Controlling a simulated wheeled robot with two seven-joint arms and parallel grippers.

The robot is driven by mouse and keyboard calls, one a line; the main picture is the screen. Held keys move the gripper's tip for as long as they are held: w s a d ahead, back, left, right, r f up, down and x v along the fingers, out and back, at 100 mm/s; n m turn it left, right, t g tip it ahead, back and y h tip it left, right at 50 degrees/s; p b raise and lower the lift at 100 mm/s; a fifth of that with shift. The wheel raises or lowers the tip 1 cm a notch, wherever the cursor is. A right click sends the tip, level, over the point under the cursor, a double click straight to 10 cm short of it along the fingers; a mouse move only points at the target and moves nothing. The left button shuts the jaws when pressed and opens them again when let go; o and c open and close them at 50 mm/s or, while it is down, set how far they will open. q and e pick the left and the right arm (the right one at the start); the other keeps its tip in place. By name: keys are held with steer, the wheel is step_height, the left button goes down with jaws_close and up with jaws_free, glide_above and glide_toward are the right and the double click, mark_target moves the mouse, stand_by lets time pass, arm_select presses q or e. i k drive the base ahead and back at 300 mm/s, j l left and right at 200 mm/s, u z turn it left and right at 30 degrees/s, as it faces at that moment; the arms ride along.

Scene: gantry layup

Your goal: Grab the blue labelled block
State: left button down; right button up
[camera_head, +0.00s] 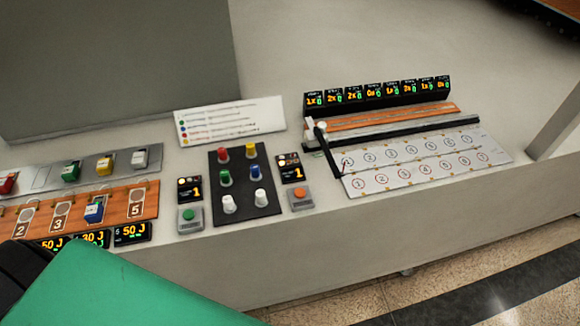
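The blue labelled block (94,212) has a white label and sits on the orange-brown numbered board (146,201), between the slots marked 3 and 5. Behind it, a grey strip (38,179) carries a red block (8,184), a green block (70,172), a yellow block (104,165) and a white-grey block (140,158). Neither of my grippers can be made out in this view. A large green and black shape close to the camera covers the lower left corner and hides what lies behind it.
Displays (132,232) stand along the board's front. To the right are a black panel (243,198) with coloured knobs, a green button box (190,219), an orange button box (300,197) and a white numbered plate (425,170). A grey upright panel (110,60) stands behind.

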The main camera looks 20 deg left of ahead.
mark_target(93, 213)
steer(key=k+l+u, duration=0.1)
steer(key=u, duration=2.05)
